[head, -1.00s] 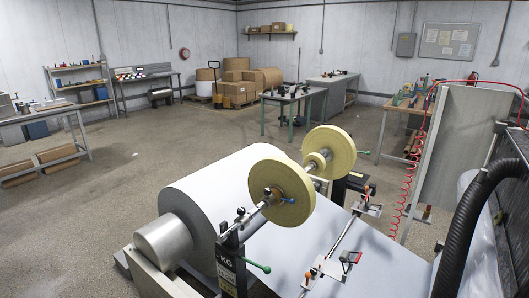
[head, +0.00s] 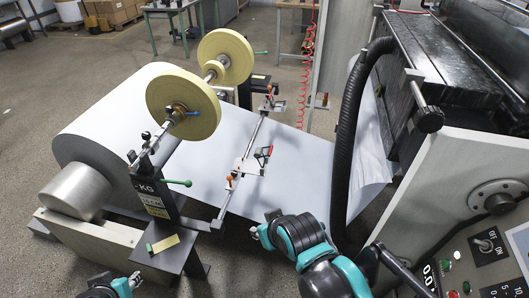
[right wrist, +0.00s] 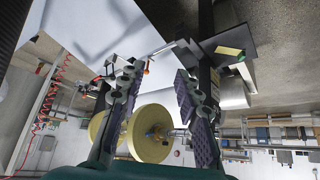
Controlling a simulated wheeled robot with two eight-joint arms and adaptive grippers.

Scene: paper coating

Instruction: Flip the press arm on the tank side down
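A crossbar (head: 238,172) runs above the grey-white paper sheet (head: 300,165). It carries a near clamp with a raised red-and-black lever (head: 263,153) and an orange knob (head: 229,181), and a far clamp (head: 271,104). I cannot tell which is the press arm on the tank side. My right arm comes in at the bottom centre in the head view, apart from the crossbar. In the right wrist view my right gripper (right wrist: 158,72) is open and empty, its two dark ribbed fingers spread.
Two yellow rolls (head: 184,109) on a shaft and a big paper roll (head: 120,125) stand at left. A black stand (head: 158,195) with a green handle is near the crossbar's front end. A black hose (head: 350,140) and machine panel (head: 470,190) are at right.

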